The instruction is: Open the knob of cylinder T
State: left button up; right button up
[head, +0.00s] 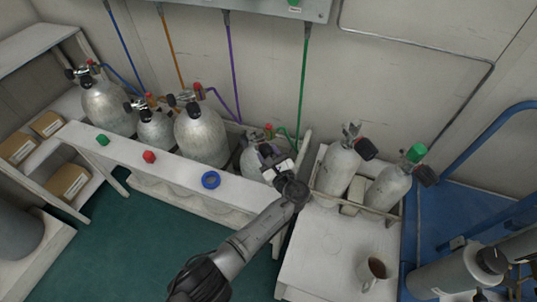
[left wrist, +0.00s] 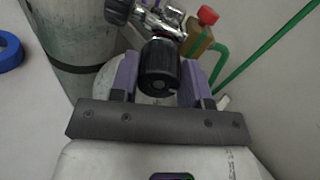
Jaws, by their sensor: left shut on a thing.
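My left gripper (head: 270,156) is at the small grey cylinder (head: 250,160) at the right end of the rack, the one with the green hose (head: 302,85). In the left wrist view its two purple fingers (left wrist: 158,78) are on either side of a round black knob (left wrist: 158,66) on the valve, shut on it. The metal valve (left wrist: 160,18) with a red cap (left wrist: 207,15) shows just beyond. No letter can be read on any cylinder, so I cannot tell from a label which is T. My right gripper is not in view.
Three other cylinders (head: 203,135) stand left in the white rack (head: 180,172). Two loose cylinders (head: 338,172) and a mug (head: 375,268) stand to the right.

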pick_arm(q)
jog(key=shift+n+b, duration=0.8)
jog(key=shift+n, duration=2.3)
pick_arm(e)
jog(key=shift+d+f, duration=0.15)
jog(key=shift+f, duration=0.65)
pick_arm(q)
jog(key=o, duration=0.9)
